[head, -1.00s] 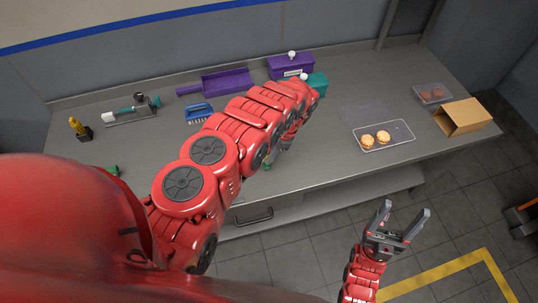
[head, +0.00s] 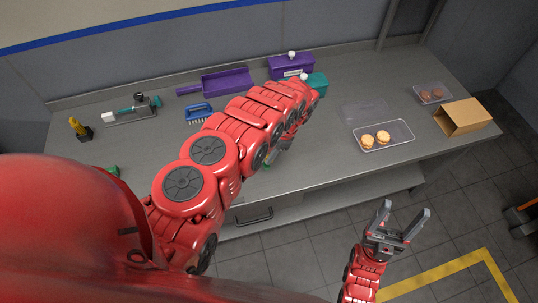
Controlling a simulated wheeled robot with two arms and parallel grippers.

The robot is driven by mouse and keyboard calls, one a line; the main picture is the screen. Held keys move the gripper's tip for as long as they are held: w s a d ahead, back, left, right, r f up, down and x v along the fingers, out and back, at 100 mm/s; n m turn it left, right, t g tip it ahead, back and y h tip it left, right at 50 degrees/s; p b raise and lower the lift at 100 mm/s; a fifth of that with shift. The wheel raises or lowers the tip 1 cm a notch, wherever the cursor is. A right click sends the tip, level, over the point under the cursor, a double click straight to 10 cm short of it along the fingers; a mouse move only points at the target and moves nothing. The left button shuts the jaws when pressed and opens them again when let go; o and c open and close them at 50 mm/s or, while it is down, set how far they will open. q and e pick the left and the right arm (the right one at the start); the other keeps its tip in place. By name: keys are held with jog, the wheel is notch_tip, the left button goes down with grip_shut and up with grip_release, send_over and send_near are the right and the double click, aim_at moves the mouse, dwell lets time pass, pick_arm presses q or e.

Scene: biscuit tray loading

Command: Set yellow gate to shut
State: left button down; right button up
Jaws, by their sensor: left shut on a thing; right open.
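A small upright yellow piece on a dark base (head: 78,127) stands at the far left of the bench; it is the only yellow fixture I see on the bench, and its setting is too small to tell. My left gripper (head: 278,152) is over the middle front of the bench, well to the right of the yellow piece. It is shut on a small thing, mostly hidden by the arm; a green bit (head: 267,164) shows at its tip. My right gripper (head: 396,232) is open and empty, in front of the bench over the floor.
A teal-handled clamp fixture (head: 132,111), a blue brush (head: 196,113), a purple dustpan (head: 228,81) and a purple box (head: 291,65) are along the back. A clear tray (head: 400,134) with two biscuits and a cardboard box (head: 463,117) are at right. Left front bench is partly hidden.

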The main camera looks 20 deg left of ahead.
pick_arm(q)
jog(key=shift+w+a+f+b, duration=0.3)
jog(key=shift+w+a+b, duration=0.25)
jog(key=shift+b, duration=1.15)
jog(key=shift+w+r, duration=0.15)
jog(key=shift+r, duration=0.15)
jog(key=c, duration=0.8)
grip_release()
jog(key=shift+c, duration=0.2)
jog(key=b+v, duration=0.7)
jog(key=v, duration=1)
jog(key=shift+r, duration=0.15)
